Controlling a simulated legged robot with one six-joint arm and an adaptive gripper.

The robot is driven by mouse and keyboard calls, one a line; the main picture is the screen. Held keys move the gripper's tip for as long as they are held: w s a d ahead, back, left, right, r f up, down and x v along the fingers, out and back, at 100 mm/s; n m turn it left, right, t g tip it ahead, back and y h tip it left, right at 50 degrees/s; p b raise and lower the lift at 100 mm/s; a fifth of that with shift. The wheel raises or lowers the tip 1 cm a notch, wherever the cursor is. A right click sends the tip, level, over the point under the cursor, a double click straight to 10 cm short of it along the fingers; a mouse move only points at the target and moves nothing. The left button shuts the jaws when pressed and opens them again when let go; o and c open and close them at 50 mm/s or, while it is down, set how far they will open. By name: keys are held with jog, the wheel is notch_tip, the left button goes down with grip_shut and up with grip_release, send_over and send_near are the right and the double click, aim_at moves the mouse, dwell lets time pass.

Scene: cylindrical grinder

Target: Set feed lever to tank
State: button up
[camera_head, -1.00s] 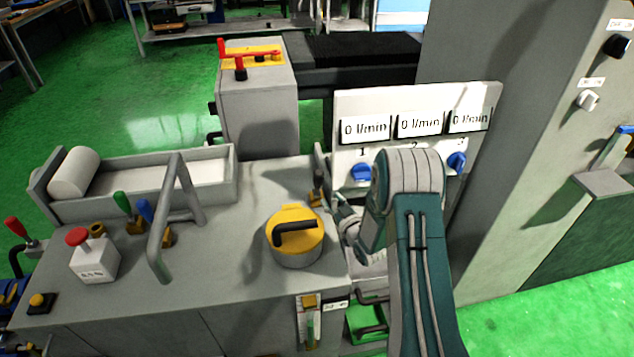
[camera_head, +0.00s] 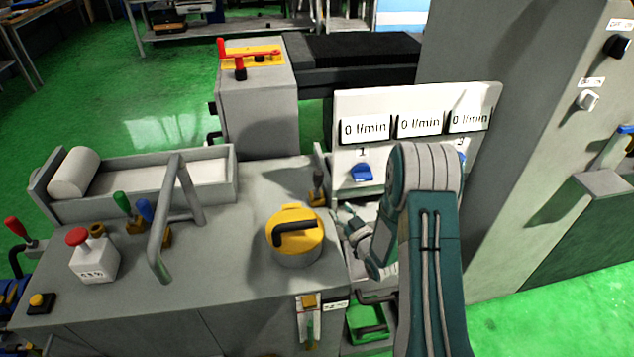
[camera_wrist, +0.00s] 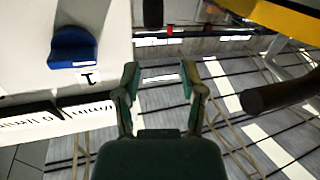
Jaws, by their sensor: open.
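I see no lever with a readable "feed" or "tank" label. A dark-handled lever (camera_head: 318,185) on a yellow base stands upright at the right rear of the grey machine top (camera_head: 235,210), left of the valve panel. A dark rounded handle end (camera_wrist: 153,14), possibly the same lever, shows at the top of the wrist view. My gripper (camera_wrist: 160,75) is open, with nothing between its fingers. In the wrist view it is below that handle end and right of a blue knob (camera_wrist: 72,48) marked 1. In the head view my arm hides much of the area around the gripper.
A yellow lid (camera_head: 294,232) with a black handle sits left of my arm. The white panel (camera_head: 345,110) has several "0 l/min" displays and blue knob 1 (camera_head: 362,172). Green (camera_head: 122,203) and blue-handled levers and a grey bent bar (camera_head: 160,235) stand further left.

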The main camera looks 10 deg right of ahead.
jog(key=v, duration=0.8)
jog(key=shift+s, duration=0.25)
jog(key=shift+d+f, duration=0.1)
